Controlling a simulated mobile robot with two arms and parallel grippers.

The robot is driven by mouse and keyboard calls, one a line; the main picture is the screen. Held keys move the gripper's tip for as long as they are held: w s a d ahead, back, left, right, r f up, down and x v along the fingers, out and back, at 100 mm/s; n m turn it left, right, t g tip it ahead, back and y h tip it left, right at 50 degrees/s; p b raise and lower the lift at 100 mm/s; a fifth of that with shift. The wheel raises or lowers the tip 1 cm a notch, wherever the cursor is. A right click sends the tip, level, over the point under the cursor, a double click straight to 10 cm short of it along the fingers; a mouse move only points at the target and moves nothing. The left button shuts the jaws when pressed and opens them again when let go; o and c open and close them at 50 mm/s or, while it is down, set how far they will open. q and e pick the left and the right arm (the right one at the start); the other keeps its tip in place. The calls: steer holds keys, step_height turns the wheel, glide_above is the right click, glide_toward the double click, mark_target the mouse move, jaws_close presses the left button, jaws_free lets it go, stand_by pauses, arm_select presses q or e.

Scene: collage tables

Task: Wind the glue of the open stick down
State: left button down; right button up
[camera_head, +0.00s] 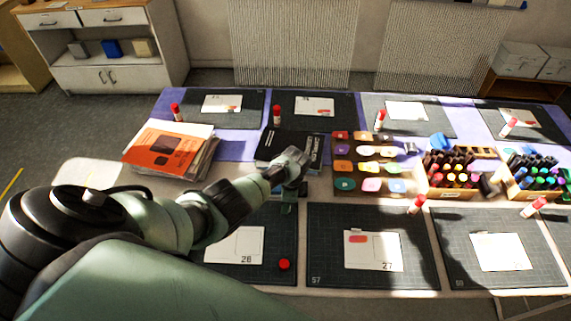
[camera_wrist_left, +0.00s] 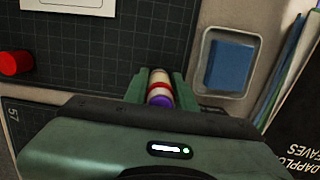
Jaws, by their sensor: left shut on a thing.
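In the left wrist view, my left gripper (camera_wrist_left: 158,84) is shut on the open glue stick (camera_wrist_left: 160,88), which has pale, red and purple bands and lies between the green fingers. How far its glue sticks out is too small to tell. In the head view the stick is mostly hidden by the gripper. A red cap (camera_head: 284,264) lies apart on that mat, and shows in the left wrist view (camera_wrist_left: 15,63). My right gripper is not in view.
A white dish with a blue sponge (camera_wrist_left: 230,66) is right beside the gripper. Orange-covered books (camera_head: 160,148) and a black book (camera_head: 280,146) lie behind the arm. A tray of coloured pots (camera_head: 370,185) and pen boxes (camera_head: 455,188) stand to the right.

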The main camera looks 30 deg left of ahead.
arm_select(q)
steer(key=n, duration=0.7)
steer(key=shift+s+d+h, duration=0.1)
steer(key=shift+d+h, duration=0.05)
steer(key=shift+h, duration=0.15)
steer(key=n, duration=0.4)
steer(key=shift+d+g+h, duration=0.1)
steer(key=shift+g+h, duration=0.2)
steer(key=n, duration=0.7)
steer(key=shift+d+f+h, duration=0.1)
steer(key=shift+h, duration=0.3)
steer(key=n+p, duration=0.1)
steer(key=n, duration=0.6)
steer(key=shift+t, duration=0.4)
steer(key=n, duration=0.4)
steer(key=shift+h, duration=0.3)
steer(key=shift+n+t, duration=0.3)
